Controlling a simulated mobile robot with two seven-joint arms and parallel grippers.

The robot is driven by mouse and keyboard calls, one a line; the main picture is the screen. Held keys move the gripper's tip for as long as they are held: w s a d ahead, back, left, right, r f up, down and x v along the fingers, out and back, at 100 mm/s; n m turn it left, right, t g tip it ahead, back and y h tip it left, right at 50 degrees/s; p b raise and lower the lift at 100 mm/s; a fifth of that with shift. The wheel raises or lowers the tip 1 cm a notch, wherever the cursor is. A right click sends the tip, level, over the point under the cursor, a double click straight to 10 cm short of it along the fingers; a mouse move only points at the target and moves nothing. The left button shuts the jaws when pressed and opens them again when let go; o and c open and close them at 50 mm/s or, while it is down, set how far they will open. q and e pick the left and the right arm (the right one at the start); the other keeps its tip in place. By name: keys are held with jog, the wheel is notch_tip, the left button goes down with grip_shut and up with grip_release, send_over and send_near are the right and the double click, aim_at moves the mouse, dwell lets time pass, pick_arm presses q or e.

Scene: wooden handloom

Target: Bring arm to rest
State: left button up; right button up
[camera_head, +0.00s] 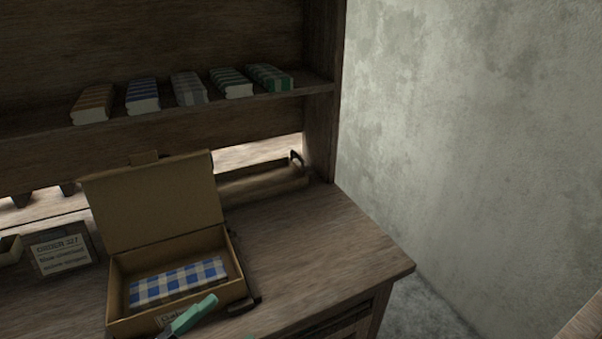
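A green piece with a dark lower end (192,315) overlaps the box's front edge at the bottom of the picture.
The wooden table (315,245) is clear right of the box. An order card (62,251) stands left of it. A dark item (243,304) lies by its right front corner. Several folded cloths (188,89) sit on the shelf (312,84) above. A wall (470,130) stands right.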

pick_arm(q)
jog(key=s+a+f+n+y+p, duration=0.1)
jog(key=s+a+f+n+y, duration=0.25)
jog(key=f+n+y, duration=0.35)
jog(key=s+a+f+n+y+p, duration=0.1)
jog(key=s+a+f+n+y, duration=0.3)
jog(key=f+n, duration=0.5)
jog(key=s+f+n+g+y, duration=0.3)
jog(key=s+f+n+g, duration=0.2)
jog(key=s+f, duration=0.4)
jog(key=s+p, duration=0.1)
jog(key=s, duration=0.3)
jog(key=shift+a+f+n, duration=0.15)
jog(key=shift+f+n, duration=0.1)
jog(key=shift+n, duration=0.15)
pick_arm(e)
jog(key=shift+t, duration=0.5)
jog(key=w+r, duration=0.2)
jog(key=r, duration=0.1)
jog(key=w+r, duration=0.1)
jog(key=shift+d+r, duration=0.15)
jog(key=shift+d, duration=0.1)
